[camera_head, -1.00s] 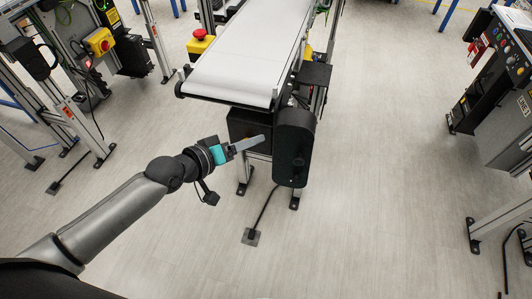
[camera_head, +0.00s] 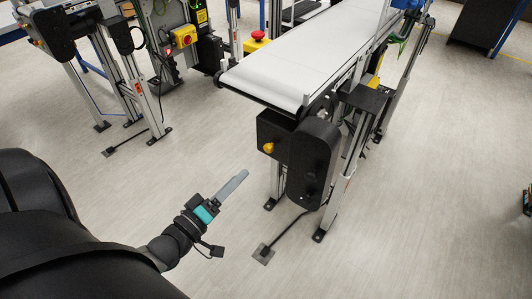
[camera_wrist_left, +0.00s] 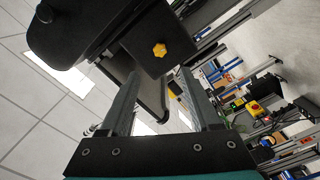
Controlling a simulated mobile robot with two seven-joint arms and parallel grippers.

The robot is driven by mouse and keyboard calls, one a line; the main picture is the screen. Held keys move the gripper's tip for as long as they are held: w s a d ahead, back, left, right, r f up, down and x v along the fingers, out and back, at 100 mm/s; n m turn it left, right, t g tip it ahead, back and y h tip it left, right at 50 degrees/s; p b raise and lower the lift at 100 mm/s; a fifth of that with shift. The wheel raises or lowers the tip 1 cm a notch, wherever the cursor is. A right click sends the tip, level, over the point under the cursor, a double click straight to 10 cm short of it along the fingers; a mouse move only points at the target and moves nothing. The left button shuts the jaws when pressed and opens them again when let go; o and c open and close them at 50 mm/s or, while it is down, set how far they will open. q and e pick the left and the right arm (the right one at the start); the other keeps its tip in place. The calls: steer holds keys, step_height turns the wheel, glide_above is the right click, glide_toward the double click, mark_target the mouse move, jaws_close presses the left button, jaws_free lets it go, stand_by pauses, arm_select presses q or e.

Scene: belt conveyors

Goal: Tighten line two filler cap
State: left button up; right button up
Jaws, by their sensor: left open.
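The filler cap (camera_head: 268,147) is a small yellow-orange knob on the front of a black box (camera_head: 270,129) under the near end of the conveyor. In the left wrist view the cap (camera_wrist_left: 160,50) has a hexagonal outline and shows beyond the gap between my fingers. My left gripper (camera_head: 241,176) is below and left of the cap in the head view, apart from it. In the left wrist view my left gripper (camera_wrist_left: 159,76) is open, with nothing between its fingers. My right gripper is not in view.
The white conveyor belt (camera_head: 305,60) runs away above the cap. A rounded black housing (camera_head: 313,162) stands right of it. A red emergency stop (camera_head: 258,35) sits at the belt's left. Another machine (camera_head: 125,50) stands at the left. Floor (camera_head: 430,220) at the right is clear.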

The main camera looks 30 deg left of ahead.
mark_target(267, 150)
arm_select(q)
steer(key=w, duration=0.3)
steer(key=w+b, duration=0.1)
steer(key=w, duration=0.2)
steer(key=w+d, duration=0.1)
steer(key=w, duration=0.3)
steer(key=shift+b, duration=0.35)
steer(key=shift+w, duration=0.9)
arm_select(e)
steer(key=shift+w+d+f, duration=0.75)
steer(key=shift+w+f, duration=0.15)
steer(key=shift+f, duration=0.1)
arm_select(q)
steer(key=shift+c, duration=0.3)
steer(key=c, duration=0.8)
jaws_close()
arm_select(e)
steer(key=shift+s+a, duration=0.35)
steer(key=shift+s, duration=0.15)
